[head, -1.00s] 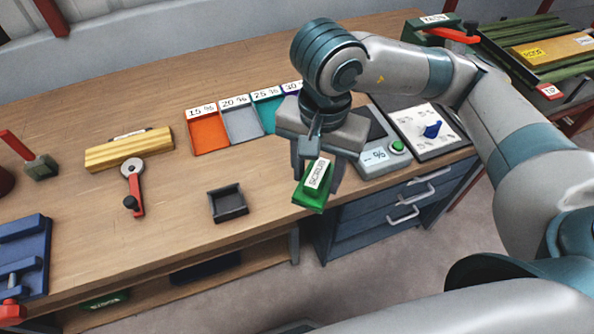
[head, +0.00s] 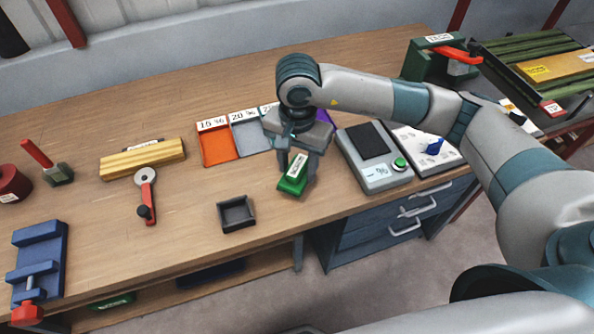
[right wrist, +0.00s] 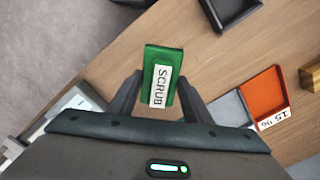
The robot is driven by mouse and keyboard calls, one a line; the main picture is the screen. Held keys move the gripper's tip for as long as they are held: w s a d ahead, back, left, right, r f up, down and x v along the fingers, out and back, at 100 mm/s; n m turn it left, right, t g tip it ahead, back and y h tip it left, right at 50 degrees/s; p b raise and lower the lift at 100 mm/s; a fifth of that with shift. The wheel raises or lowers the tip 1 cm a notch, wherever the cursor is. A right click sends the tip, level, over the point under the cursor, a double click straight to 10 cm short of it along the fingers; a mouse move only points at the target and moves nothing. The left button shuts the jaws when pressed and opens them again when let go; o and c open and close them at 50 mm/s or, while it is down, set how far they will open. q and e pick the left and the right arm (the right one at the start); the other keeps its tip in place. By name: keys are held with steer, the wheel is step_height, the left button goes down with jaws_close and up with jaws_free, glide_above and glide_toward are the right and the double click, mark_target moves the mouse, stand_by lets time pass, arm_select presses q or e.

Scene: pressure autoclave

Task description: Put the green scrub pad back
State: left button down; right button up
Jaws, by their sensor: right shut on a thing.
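The green scrub pad (head: 293,174), with a white label reading SCRUB, is between the fingers of my right gripper (head: 297,172). The gripper is shut on it and holds it over the workbench, near the front edge. The right wrist view shows the pad (right wrist: 163,62) between the two dark fingers (right wrist: 160,95). A small dark open-topped tray (head: 237,213) sits empty on the bench, to the left of and nearer than the pad; part of it shows in the right wrist view (right wrist: 231,10). I cannot tell how high the pad is above the bench. My left gripper is not in view.
Orange (head: 218,147) and grey (head: 250,138) labelled trays stand behind the gripper. A grey scale (head: 375,165) stands to its right. A yellow block (head: 142,160), a red-handled tool (head: 147,196) and a blue vise (head: 38,262) lie left. Bare bench surrounds the dark tray.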

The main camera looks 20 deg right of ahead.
mark_target(297, 177)
steer(key=shift+w+f, duration=0.1)
stand_by(0.3)
steer(key=shift+f+p, duration=0.3)
step_height(297, 177, down, 3)
steer(key=shift+f+p, duration=0.15)
steer(key=shift+p, duration=0.55)
steer(key=shift+f, duration=0.15)
